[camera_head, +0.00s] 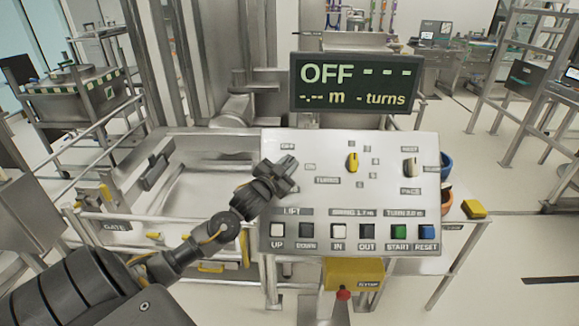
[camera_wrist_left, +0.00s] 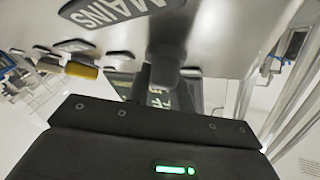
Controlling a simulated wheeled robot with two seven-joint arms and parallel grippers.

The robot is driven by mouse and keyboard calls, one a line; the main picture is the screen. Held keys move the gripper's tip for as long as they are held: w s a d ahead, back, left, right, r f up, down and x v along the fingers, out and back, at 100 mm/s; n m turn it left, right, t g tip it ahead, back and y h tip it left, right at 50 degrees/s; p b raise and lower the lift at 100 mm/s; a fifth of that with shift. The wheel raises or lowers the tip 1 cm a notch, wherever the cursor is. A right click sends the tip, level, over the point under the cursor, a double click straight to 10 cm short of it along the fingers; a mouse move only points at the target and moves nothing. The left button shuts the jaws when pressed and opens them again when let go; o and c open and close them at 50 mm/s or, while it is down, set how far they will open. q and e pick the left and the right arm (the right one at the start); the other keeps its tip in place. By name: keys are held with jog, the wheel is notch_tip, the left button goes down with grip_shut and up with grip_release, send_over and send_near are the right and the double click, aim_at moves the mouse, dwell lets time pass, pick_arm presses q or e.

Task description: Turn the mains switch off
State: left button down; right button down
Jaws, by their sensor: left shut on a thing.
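The control panel (camera_head: 350,235) is a pale sloped plate with labels, knobs and a row of buttons. My left gripper (camera_head: 286,168) is at its upper left, by the OFF and ON labels, and covers the mains switch in the head view. In the left wrist view the MAINS label (camera_wrist_left: 108,10) shows beside a dark switch handle (camera_wrist_left: 165,62), and my left gripper (camera_wrist_left: 160,85) is shut on it. The exact angle of the handle is hard to tell. The display (camera_head: 355,83) above the panel reads OFF with dashes. My right gripper is not in view.
A yellow knob (camera_head: 353,162) and a pale knob (camera_head: 410,166) sit further right on the panel. Several buttons line its lower edge, including green START (camera_head: 399,232) and blue RESET (camera_head: 427,232). A yellow box with a red button (camera_head: 343,294) hangs below. Metal rails stand left.

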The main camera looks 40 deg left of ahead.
pick_arm(q)
jog(key=shift+f+n+y+b, duration=0.4)
jog(key=shift+n+y, duration=0.4)
jog(key=shift+n, duration=0.3)
jog(key=shift+n+y, duration=1.2)
jog(key=n+g+y, duration=0.1)
jog(key=n+y, duration=0.2)
jog(key=n, duration=0.1)
jog(key=shift+r, duration=0.1)
jog(key=shift+n+g+y, duration=0.6)
jog(key=shift+n+y, duration=0.4)
jog(key=shift+n, duration=0.4)
jog(key=shift+y, duration=0.3)
jog(key=c, duration=1.2)
grip_release()
jog(key=shift+s, duration=0.1)
jog(key=shift+c, duration=0.2)
jog(key=shift+a+n, duration=0.2)
jog(key=shift+n, duration=0.1)
jog(key=b+v, duration=0.2)
jog(key=v, duration=0.8)
jog(key=shift+s+d, duration=0.25)
jog(key=shift+d, duration=0.05)
